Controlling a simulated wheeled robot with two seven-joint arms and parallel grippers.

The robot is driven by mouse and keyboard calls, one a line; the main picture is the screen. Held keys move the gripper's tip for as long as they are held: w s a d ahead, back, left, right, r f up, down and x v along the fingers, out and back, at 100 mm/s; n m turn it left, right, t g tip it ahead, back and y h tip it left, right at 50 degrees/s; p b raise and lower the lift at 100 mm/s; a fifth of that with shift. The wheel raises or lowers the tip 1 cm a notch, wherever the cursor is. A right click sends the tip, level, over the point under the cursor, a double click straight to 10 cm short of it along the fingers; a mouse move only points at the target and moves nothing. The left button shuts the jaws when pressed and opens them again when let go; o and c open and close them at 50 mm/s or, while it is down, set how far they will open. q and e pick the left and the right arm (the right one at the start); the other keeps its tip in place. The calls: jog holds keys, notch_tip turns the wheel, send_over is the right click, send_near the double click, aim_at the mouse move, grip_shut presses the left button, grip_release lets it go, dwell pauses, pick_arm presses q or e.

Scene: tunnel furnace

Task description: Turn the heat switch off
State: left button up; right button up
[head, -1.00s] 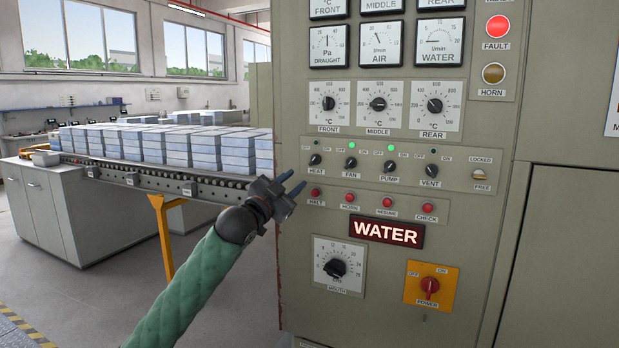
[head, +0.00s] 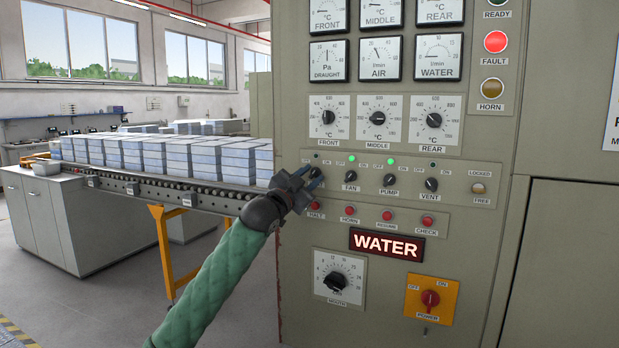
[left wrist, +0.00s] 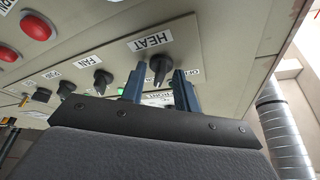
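My left gripper (left wrist: 160,84) is open, with one blue finger on each side of the knob. I cannot tell whether the fingers touch it or which way it points. My right gripper is not in view.
The fan (head: 350,177), pump (head: 390,180) and vent (head: 432,184) knobs sit to the right in the same row. Red buttons, including halt (head: 315,206), lie just below. A lit WATER sign (head: 386,244) is lower. A roller conveyor (head: 160,187) with stacked blocks stands left of the cabinet.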

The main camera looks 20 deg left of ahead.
pick_arm(q)
jog(key=c, duration=0.7)
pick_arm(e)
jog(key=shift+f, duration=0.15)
pick_arm(q)
jog(key=shift+o, duration=0.2)
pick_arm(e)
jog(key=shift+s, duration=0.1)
